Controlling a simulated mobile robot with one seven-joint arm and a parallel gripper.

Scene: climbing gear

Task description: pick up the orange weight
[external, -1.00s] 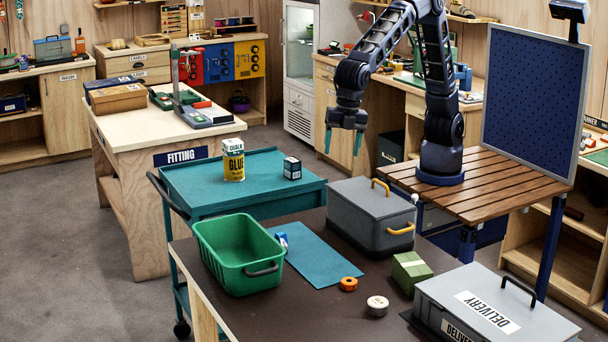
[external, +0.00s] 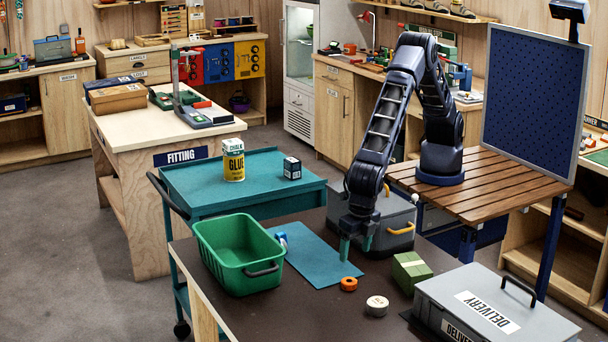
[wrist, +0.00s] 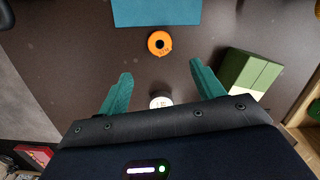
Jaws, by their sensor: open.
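The orange weight (external: 348,284) is a small ring-like disc lying on the dark brown table, just off the near corner of the teal mat. In the wrist view the orange weight (wrist: 159,43) lies ahead of my fingertips, roughly centred between them. My gripper (external: 356,247) is open and empty, pointing down above the table, behind the weight in the external view. Its two teal fingers also show in the wrist view, where the gripper (wrist: 160,77) is spread wide and apart from the weight.
A white round item (external: 377,306) and a green box (external: 411,271) lie near the weight. The teal mat (external: 312,262), a green bin (external: 238,253), a grey toolbox (external: 340,208) and a grey delivery case (external: 460,300) surround it. Table between them is bare.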

